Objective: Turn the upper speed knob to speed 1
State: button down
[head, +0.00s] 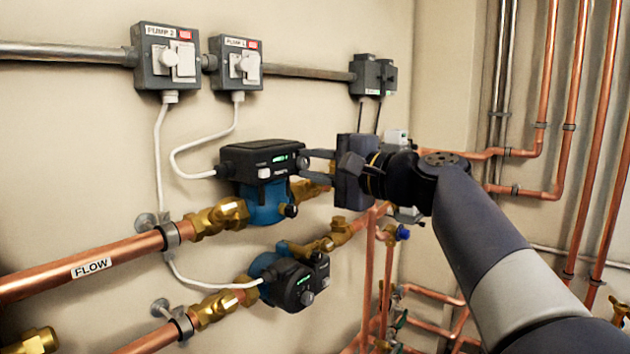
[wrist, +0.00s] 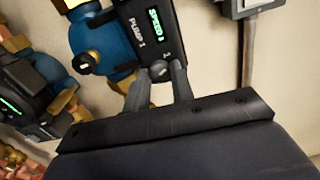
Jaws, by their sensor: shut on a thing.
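The upper pump (head: 262,175) is on the wall, a blue body with a black control head. In the wrist view its black face (wrist: 160,35) shows a green lit display (wrist: 154,23) that seems to read "SPEED", its digit unclear, and the label "PUMP 1". The upper speed knob (wrist: 158,71) sits at the lower end of that face, with a "1" mark beside it. My gripper (head: 318,166) reaches in from the right, and its fingers (wrist: 159,82) are shut on the knob. The fingers hide the knob's sides, so its pointer cannot be read.
A lower pump (head: 290,280) with its own knob hangs below. Copper flow pipe (head: 95,265) and brass fittings (head: 225,213) run to the left. Two switch boxes (head: 235,62) with white cables are above. Vertical copper pipes (head: 600,150) stand at the right.

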jog(key=shift+f+n+b, duration=0.1)
jog(key=shift+n+b, duration=0.75)
jog(key=shift+n, duration=0.35)
jog(key=c, duration=1.2)
grip_release()
jog(key=shift+s+d, duration=0.1)
jog(key=shift+d, duration=0.05)
jog(key=v, duration=1)
jog(key=shift+s+d, duration=0.2)
jog(key=x, duration=1.1)
